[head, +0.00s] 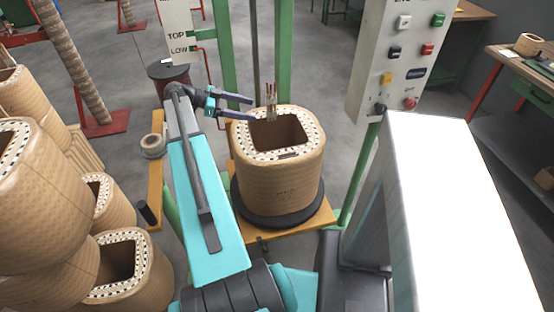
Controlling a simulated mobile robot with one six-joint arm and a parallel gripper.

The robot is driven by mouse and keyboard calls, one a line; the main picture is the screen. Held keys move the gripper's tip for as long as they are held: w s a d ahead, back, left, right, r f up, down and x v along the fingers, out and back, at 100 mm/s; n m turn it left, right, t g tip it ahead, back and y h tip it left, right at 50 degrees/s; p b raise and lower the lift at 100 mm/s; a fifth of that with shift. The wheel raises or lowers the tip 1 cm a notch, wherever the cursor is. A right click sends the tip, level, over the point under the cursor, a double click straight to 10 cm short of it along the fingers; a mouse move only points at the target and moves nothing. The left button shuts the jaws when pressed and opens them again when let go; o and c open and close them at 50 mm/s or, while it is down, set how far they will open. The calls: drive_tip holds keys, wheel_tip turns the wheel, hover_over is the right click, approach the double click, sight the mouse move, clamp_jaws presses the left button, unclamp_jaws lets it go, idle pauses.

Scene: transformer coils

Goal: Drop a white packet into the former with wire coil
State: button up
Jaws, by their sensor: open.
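The former with wire coil (278,178) is a tan, rounded-square block standing upright on a black round base in the middle of the head view. Its top rim is white with dark dots around a dark square opening, and wire leads stick up at the back. My gripper (254,108) is open, its two fingers pointing right at the back left of the former's rim. I see nothing between the fingers. I cannot make out a white packet anywhere. The inside bottom of the former is hidden in shadow.
The black base (282,216) rests on a yellow platform (312,222) between green posts. Several similar tan coils (130,270) crowd the left. A control panel (402,60) with buttons hangs at the upper right. A workbench (520,70) stands far right.

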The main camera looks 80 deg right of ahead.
drive_tip(key=shift+v, duration=0.8)
